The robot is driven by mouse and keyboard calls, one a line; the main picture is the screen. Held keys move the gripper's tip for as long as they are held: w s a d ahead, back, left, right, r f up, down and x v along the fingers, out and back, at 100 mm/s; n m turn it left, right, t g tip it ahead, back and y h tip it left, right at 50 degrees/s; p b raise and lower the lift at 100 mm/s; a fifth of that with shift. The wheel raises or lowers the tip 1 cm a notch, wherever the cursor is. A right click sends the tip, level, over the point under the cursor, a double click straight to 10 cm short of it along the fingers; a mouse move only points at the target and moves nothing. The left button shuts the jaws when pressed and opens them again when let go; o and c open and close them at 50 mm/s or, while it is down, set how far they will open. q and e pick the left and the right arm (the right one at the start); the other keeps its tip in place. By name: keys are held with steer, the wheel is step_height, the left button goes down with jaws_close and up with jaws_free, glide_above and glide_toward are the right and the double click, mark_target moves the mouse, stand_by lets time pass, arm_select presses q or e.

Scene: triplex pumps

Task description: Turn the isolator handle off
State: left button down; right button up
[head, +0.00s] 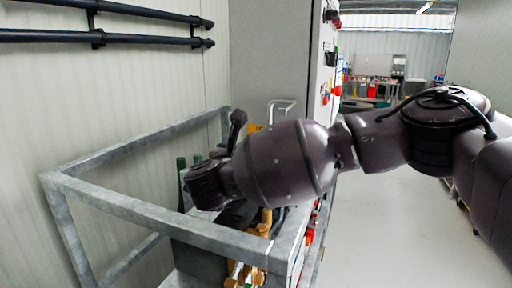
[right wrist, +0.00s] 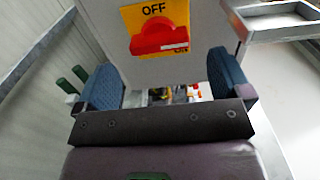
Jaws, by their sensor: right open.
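The isolator handle (right wrist: 160,38) is a red knob on a yellow plate (right wrist: 178,11), on a grey panel in the right wrist view. The plate reads OFF above the handle, and ON partly shows at its lower right. The handle's bar lies roughly sideways. My right gripper (right wrist: 165,82) is open and empty, with blue-padded fingers to the left and right below the handle, apart from it. In the head view, my right gripper (head: 210,185) is beside the grey cabinet (head: 270,65); a bit of yellow plate (head: 254,128) shows behind it, and the handle is hidden.
A grey metal frame rail (head: 130,205) runs below and left of my right gripper. Green-topped posts (head: 182,175) stand inside it. Dark pipes (head: 100,25) run along the left wall. Clear floor (head: 370,230) lies to the right.

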steer(key=x, duration=0.4)
steer(key=shift+w, duration=0.15)
steer(key=c, duration=0.9)
steer(key=shift+c, duration=0.2)
